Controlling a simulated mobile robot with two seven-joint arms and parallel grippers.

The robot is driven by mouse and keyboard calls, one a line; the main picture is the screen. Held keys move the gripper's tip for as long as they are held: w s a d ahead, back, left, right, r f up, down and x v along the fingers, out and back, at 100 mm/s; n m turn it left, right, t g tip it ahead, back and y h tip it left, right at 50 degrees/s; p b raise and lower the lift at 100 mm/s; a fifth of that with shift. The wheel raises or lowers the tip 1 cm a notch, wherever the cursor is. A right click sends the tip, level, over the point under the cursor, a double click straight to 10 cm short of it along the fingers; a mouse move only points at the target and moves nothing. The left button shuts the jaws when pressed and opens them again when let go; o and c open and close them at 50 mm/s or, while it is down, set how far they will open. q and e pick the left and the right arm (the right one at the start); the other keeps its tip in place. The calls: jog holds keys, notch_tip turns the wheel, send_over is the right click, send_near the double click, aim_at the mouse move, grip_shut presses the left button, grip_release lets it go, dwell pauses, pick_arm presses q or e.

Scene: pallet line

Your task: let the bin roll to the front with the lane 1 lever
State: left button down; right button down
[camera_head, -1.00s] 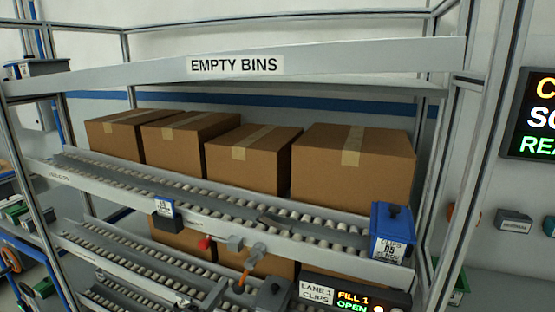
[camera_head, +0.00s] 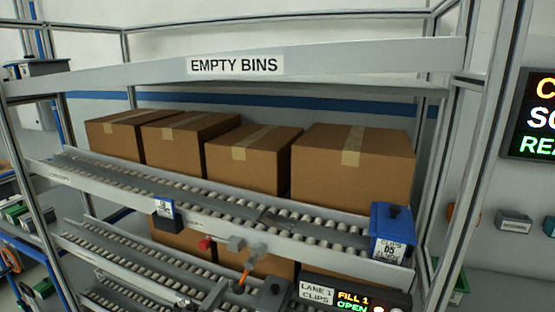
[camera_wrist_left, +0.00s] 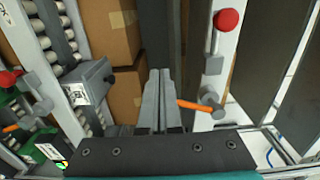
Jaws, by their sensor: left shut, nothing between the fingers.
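An orange lever (camera_head: 245,277) hangs from a grey pivot on a rail at the lower middle of the head view. It also shows in the left wrist view (camera_wrist_left: 193,105), sticking out from its pivot toward my fingers. A red knob (camera_head: 204,244) sits to its left on the same rail. My left gripper (camera_wrist_left: 162,128) is shut and empty, its fingertips close beside the lever's free end; I cannot tell whether they touch. I cannot pick it out clearly in the head view. A "LANE 1 CLIPS" sign (camera_head: 317,292) stands below right of the lever. My right gripper is not in view.
A blue bin (camera_head: 391,231) stands at the right of the upper roller lane (camera_head: 110,172). Several brown cartons (camera_head: 352,165) stand behind. A display (camera_head: 352,300) reads "FILL 1 OPEN". A dark grey box (camera_wrist_left: 90,78) and a second orange lever (camera_wrist_left: 10,128) show left in the wrist view.

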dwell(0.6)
pick_arm(q)
jog(key=shift+s+d, duration=1.1)
jog(key=shift+d, duration=1.95)
jog(key=a+p+v, duration=0.1)
jog(key=p+v, duration=0.2)
jog(key=v, duration=0.5)
jog(key=shift+w, duration=0.15)
jog(key=shift+a, duration=0.15)
